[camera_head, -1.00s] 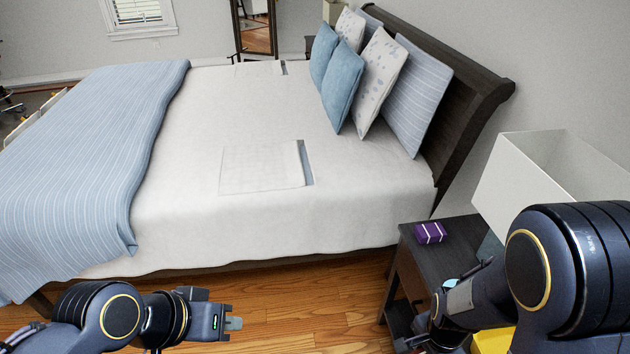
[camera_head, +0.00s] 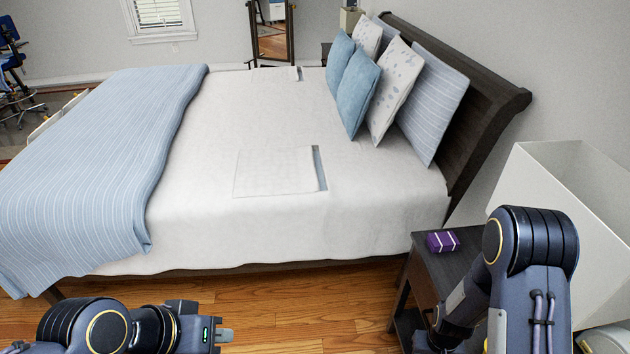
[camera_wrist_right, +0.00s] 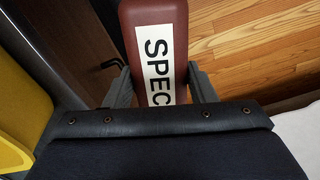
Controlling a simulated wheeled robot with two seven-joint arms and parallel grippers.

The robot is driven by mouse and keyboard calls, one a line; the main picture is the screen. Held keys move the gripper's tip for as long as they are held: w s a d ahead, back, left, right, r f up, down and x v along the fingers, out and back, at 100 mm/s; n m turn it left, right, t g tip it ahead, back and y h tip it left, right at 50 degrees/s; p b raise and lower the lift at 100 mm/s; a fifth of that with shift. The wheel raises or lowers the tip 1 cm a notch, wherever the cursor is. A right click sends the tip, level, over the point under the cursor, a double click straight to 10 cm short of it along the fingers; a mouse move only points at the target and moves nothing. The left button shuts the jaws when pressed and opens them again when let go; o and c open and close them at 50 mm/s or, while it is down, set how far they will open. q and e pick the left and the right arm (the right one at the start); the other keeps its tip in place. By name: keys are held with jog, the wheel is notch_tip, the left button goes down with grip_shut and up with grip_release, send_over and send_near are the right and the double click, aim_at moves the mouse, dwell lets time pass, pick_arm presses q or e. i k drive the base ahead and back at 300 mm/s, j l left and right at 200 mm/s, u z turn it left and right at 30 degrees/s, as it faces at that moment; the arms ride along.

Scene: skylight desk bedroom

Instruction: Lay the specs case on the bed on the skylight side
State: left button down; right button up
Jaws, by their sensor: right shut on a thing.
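The specs case (camera_wrist_right: 152,45) is dark red with a white label reading "SPEC". In the right wrist view it sits between the two fingers of my right gripper (camera_wrist_right: 160,88), which is shut on it. In the head view the right gripper and the case are hidden behind my arm. The bed (camera_head: 380,203) has a white sheet and a striped blue blanket (camera_head: 90,170) at its left end. My left gripper (camera_head: 224,336) is low at the front left, empty, apart from the bed; its finger gap is not clear.
A dark nightstand (camera_head: 440,270) with a purple box (camera_head: 442,241) stands right of the bed, near a white lampshade (camera_head: 560,190). Several pillows (camera_head: 358,90) lean at the headboard (camera_head: 485,95). A folded white cloth (camera_head: 275,172) lies on the sheet. The sheet around it is clear.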

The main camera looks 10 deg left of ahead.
aim_at(198, 182)
jog(key=i+j+u, duration=0.35)
jog(key=j, duration=0.25)
jog(key=i+j+u, duration=0.35)
jog(key=j, duration=0.25)
jog(key=i+j+u, duration=0.35)
jog(key=j, duration=0.15)
